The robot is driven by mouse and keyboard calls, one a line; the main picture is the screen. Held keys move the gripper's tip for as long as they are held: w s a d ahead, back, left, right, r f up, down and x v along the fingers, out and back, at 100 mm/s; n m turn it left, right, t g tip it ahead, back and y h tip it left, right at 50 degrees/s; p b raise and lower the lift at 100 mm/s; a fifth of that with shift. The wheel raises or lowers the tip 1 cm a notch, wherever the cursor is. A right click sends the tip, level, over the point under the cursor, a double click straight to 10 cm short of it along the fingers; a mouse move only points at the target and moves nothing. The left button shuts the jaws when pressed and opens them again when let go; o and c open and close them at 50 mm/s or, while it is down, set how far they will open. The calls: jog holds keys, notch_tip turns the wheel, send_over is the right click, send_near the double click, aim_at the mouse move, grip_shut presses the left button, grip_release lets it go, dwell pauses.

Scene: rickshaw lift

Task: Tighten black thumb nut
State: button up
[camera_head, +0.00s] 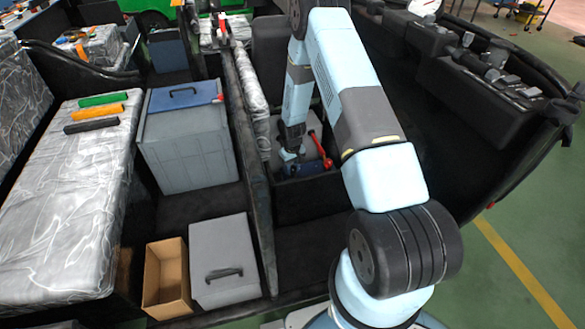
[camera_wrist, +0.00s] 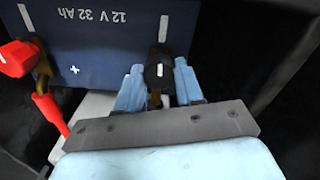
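A dark blue battery (camera_wrist: 100,35) marked "12 V 32 Ah" fills the top of the wrist view. The black thumb nut (camera_wrist: 158,72), with a white mark, stands at its near edge, right of the plus sign. My gripper (camera_wrist: 159,75) has one light blue finger on each side of the nut, close against it, and looks shut on it. A red terminal cap (camera_wrist: 17,58) with a red cable sits at the battery's left. In the head view my gripper (camera_head: 291,154) points down into a dark compartment, where the battery (camera_head: 306,168) is partly hidden beside a red part (camera_head: 321,148).
A dark partition (camera_head: 250,150) runs along the compartment's left side. Left of it stand a large grey box with a blue lid (camera_head: 187,140), a grey case (camera_head: 222,258) and an open cardboard box (camera_head: 168,280). Green floor (camera_head: 480,270) is clear at the right.

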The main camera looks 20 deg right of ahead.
aim_at(292, 167)
jog(key=c, duration=0.5)
jog(key=shift+m, duration=0.5)
jog(key=shift+c, duration=0.2)
jog(key=o, duration=1)
jog(key=shift+o, duration=0.2)
notch_tip(292, 167, up, 14)
jog(key=shift+f, duration=0.15)
